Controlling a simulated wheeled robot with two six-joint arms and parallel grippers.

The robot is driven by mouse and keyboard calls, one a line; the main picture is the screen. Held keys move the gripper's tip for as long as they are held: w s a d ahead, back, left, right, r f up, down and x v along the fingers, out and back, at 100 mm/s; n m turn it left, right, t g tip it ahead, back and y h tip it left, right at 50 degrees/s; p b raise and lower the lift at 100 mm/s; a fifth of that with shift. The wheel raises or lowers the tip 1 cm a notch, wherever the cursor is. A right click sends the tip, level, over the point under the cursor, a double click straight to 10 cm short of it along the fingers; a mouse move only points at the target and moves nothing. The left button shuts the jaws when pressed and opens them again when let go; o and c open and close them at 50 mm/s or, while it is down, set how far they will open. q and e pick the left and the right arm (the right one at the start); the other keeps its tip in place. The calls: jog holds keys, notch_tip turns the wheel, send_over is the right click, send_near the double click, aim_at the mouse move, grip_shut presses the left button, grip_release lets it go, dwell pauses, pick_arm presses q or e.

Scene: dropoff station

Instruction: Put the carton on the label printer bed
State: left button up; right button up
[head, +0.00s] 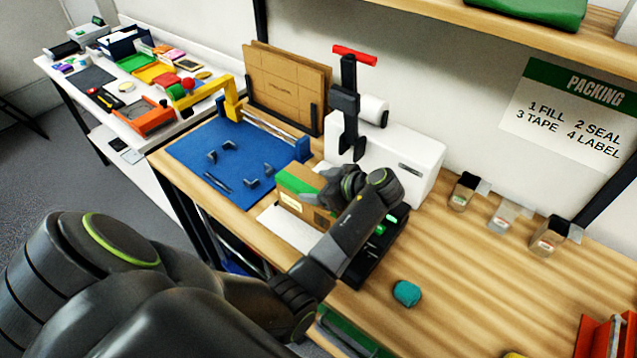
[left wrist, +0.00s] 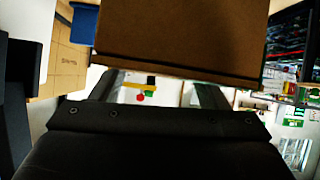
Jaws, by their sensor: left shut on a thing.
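The carton (head: 301,199) is a small brown box with a green top band and a pale label. In the left wrist view the carton (left wrist: 180,40) fills the upper middle, right before the fingers. My left gripper (head: 328,192) is shut on the carton at its right end and partly hides it. The carton is above or on a flat white plate (head: 283,226), which looks like the printer bed; I cannot tell whether they touch. A white machine (head: 415,160) with a dark slot stands behind. My right gripper is not in view.
A black device (head: 372,262) with green lights lies under my forearm. A blue mat (head: 215,150) with small dark parts is at left. A teal lump (head: 407,293) and several small containers (head: 502,216) stand at right. A dark upright tool with a red handle (head: 354,55) rises behind.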

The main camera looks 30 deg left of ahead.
pick_arm(q)
jog(key=shift+f, duration=0.2)
jog(key=o, duration=1.9)
jog(key=shift+r, duration=0.1)
jog(key=shift+r, duration=0.15)
jog(key=shift+r, duration=0.1)
